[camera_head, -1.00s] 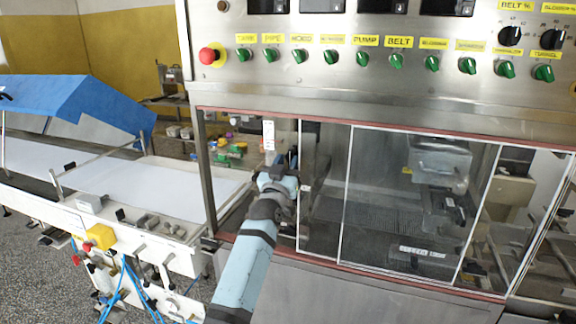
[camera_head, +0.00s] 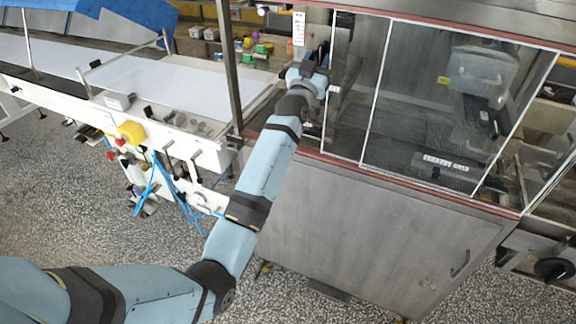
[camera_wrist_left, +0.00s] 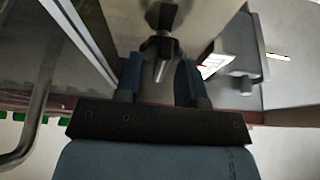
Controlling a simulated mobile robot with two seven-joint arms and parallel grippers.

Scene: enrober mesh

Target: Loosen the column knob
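The column knob (camera_wrist_left: 160,44) shows in the left wrist view as a dark, lobed piece with a silver metal end pointing toward my gripper. My left gripper (camera_wrist_left: 158,78) has its two blue-grey fingers apart, one on each side of the silver end. I cannot tell whether either finger touches it. In the head view my left gripper (camera_head: 318,58) reaches into the open left side of the machine's enclosure, beside the glass door. The knob cannot be made out there, as the gripper and wrist cover that spot. My right gripper is not in view.
A framed glass door (camera_head: 372,90) stands right of my left gripper. A steel post (camera_head: 228,70) is to its left. A white conveyor (camera_head: 160,84) with a yellow box (camera_head: 131,132) lies further left. A steel cabinet (camera_head: 365,235) is below, with speckled floor in front.

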